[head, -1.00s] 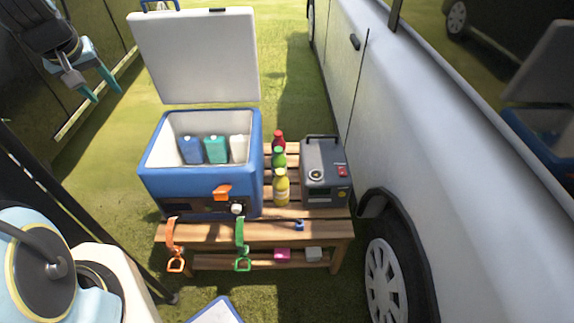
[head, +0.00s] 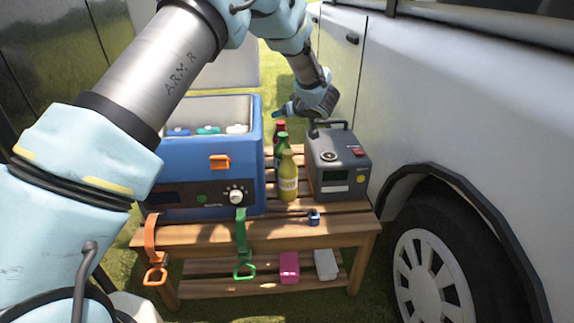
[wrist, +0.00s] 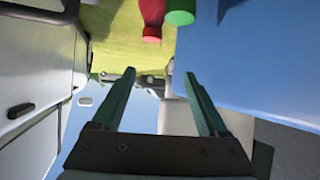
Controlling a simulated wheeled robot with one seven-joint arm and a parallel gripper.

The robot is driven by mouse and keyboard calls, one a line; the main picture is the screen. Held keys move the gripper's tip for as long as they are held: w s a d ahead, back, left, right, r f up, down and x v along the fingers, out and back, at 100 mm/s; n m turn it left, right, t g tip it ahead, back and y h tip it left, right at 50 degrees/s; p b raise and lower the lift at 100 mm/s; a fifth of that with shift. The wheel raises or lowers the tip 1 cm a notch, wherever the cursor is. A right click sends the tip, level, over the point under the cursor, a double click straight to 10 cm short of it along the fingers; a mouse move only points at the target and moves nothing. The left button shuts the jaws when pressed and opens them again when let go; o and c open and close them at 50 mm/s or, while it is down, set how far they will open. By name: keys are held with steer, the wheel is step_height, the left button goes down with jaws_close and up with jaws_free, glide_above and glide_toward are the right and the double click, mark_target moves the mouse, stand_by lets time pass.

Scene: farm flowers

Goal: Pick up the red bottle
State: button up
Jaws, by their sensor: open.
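The red bottle (head: 280,127) stands at the back of a row on the wooden table, mostly hidden behind the green bottle (head: 282,150) and the yellow bottle (head: 288,180). My gripper (head: 279,114) is above and close to the red bottle in the head view, apart from it as far as I can tell. In the wrist view my gripper (wrist: 160,75) has its two teal fingers spread with nothing between them. The red bottle (wrist: 152,14) shows at the top edge there, cut off, beside the green bottle's cap (wrist: 180,14).
A blue cooler (head: 205,170) with its lid up stands left of the bottles. A grey power box (head: 338,170) with a handle stands close on their right. The wooden table (head: 330,232) is beside a white van (head: 450,110).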

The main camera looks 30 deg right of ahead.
mark_target(282, 123)
steer(key=w+d+f+b, duration=0.1)
steer(key=w+f, duration=0.1)
steer(key=w+f+b, duration=0.1)
steer(key=w+f, duration=0.2)
steer(key=w+d+f+b, duration=0.1)
steer(key=w+f, duration=0.2)
steer(key=shift+w+d+f, duration=0.1)
steer(key=shift+w+d, duration=0.1)
steer(key=shift+d, duration=0.15)
jaws_close()
stand_by(0.6)
stand_by(0.9)
